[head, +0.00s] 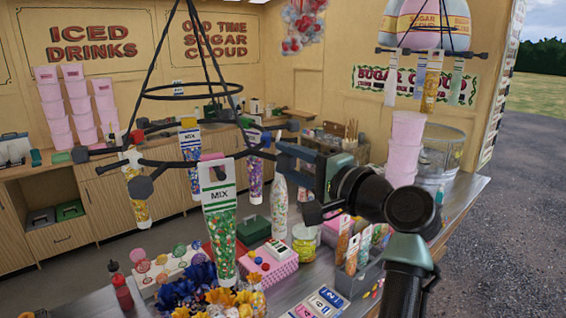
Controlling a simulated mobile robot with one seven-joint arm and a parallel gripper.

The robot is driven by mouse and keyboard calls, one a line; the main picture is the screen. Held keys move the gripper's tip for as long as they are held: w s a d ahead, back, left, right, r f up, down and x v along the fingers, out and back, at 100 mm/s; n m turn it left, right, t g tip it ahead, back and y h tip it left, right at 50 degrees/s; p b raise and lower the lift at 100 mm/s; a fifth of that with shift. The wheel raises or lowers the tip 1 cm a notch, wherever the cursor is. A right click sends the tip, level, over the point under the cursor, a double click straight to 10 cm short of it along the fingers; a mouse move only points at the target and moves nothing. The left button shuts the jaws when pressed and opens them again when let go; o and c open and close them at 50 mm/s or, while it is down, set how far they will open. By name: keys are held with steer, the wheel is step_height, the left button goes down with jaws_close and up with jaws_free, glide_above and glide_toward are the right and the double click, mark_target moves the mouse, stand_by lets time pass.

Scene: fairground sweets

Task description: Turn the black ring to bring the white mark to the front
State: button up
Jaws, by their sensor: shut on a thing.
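The black ring (157,163) hangs level on black straps at the left of the head view. Black arms with knobbed ends stick out from it. Bags of coloured sweets hang from it, a MIX bag (219,205) at the near side. Others hang at its left (137,192), back (194,180) and right (254,178). My gripper (280,152) is at the ring's right side, shut on part of the black ring. The exact contact is small and dark.
A second black hanger (432,54) with bags hangs at the upper right. A smaller black hoop (190,97) sits above the ring.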

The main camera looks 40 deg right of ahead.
steer(key=shift+w+d, duration=0.4)
steer(key=shift+d, duration=0.5)
steer(key=shift+w+d, duration=0.4)
steer(key=shift+d, duration=0.45)
steer(key=shift+w+d, duration=0.4)
steer(key=shift+d, duration=0.5)
steer(key=o, duration=0.9)
steer(key=s, duration=1)
steer(key=shift+d+p, duration=0.1)
steer(key=shift+p, duration=0.25)
